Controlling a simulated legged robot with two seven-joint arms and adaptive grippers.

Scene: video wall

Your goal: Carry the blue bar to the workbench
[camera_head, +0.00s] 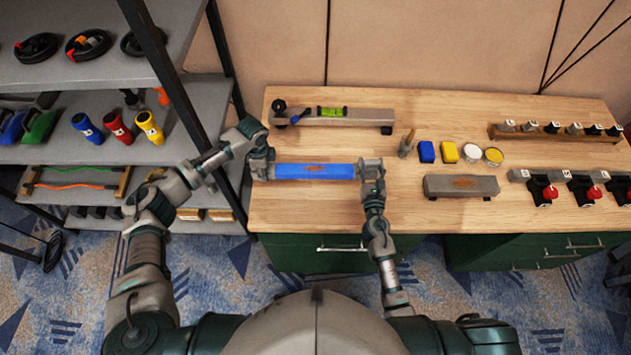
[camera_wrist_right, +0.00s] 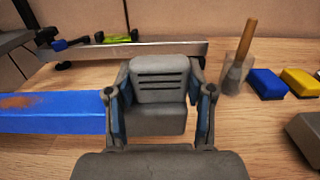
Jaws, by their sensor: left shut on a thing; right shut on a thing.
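The blue bar (camera_head: 314,171) lies level over the front left part of the wooden workbench (camera_head: 300,212). It has a rusty orange patch in its middle. My left gripper (camera_head: 262,166) is shut on its left end. My right gripper (camera_head: 370,168) is shut on its right end. In the right wrist view the bar (camera_wrist_right: 50,112) runs in from the left to my right gripper (camera_wrist_right: 160,115), whose fingers hide its end. I cannot tell whether the bar touches the bench top or hangs just above it.
A grey rail with a green level (camera_head: 332,111) lies behind the bar. A brush in a cup (camera_head: 406,146), blue and yellow blocks (camera_head: 426,151) and a grey block (camera_head: 461,186) are to the right. Shelves (camera_head: 90,70) stand at the left. Bare bench lies in front of the bar.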

